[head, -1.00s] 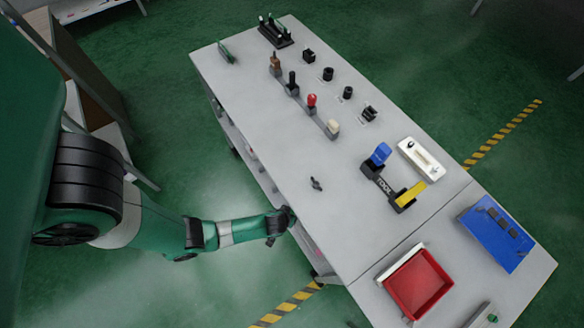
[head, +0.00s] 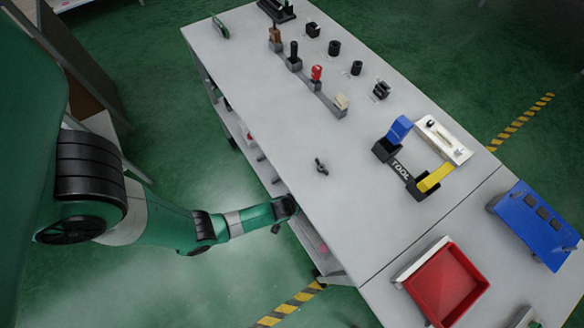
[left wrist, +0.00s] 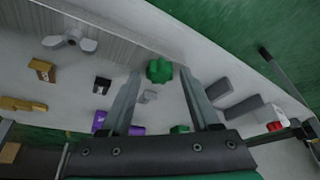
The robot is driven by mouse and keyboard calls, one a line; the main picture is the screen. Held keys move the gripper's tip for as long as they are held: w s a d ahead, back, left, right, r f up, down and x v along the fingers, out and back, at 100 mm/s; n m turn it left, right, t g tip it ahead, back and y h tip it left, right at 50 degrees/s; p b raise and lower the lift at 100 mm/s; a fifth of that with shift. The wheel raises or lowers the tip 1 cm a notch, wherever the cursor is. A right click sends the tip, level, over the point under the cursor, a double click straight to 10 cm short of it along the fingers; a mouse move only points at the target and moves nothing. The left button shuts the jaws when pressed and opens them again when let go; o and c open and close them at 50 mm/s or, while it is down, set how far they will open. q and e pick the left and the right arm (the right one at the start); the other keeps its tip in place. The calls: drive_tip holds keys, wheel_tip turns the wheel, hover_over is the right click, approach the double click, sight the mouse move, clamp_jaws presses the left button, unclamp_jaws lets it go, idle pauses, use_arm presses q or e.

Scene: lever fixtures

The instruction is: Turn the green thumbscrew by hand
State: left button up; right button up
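A green lobed knob (left wrist: 160,70), which looks like the green thumbscrew, shows in the left wrist view at upper middle. It appears between the tips of my left gripper (left wrist: 162,76), whose two fingers stand apart. I see no contact between the fingers and the knob, and cannot tell how far beyond the tips it is. In the head view my left gripper (head: 283,214) is low at the near side of the table, and its fingers are too small to read. My right gripper is not in view.
The left wrist view shows a grey wing-shaped piece (left wrist: 72,42), a brown block (left wrist: 42,69), purple parts (left wrist: 132,129) and a thin lever (left wrist: 283,70). In the head view the tabletop (head: 270,120) holds levers, a tool holder (head: 405,170) and a red bin (head: 445,285).

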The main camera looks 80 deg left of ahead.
use_arm(q)
clamp_jaws()
drive_tip(key=shift+m, duration=0.3)
drive_tip(key=shift+s+a+r+m+t+h+p, duration=0.1)
drive_tip(key=shift+m+t+h+p, duration=0.1)
drive_tip(key=shift+m+p, duration=0.35)
drive_tip(key=shift+s+m+t+h+p, duration=0.1)
drive_tip(key=shift+m+t+h+p, duration=0.2)
drive_tip(key=shift+m, duration=0.35)
drive_tip(key=m+p, duration=0.1)
drive_tip(key=m, duration=0.1)
drive_tip(key=shift+a+m+h, duration=0.1)
drive_tip(key=shift+m+h, duration=0.2)
drive_tip(key=m, duration=0.2)
drive_tip(key=shift+a+m+t+h, duration=0.1)
drive_tip(key=shift+m+t+h, duration=0.2)
drive_tip(key=shift+t+h, duration=0.1)
drive_tip(key=shift+m+h, duration=0.6)
drive_tip(key=shift+m, duration=0.8)
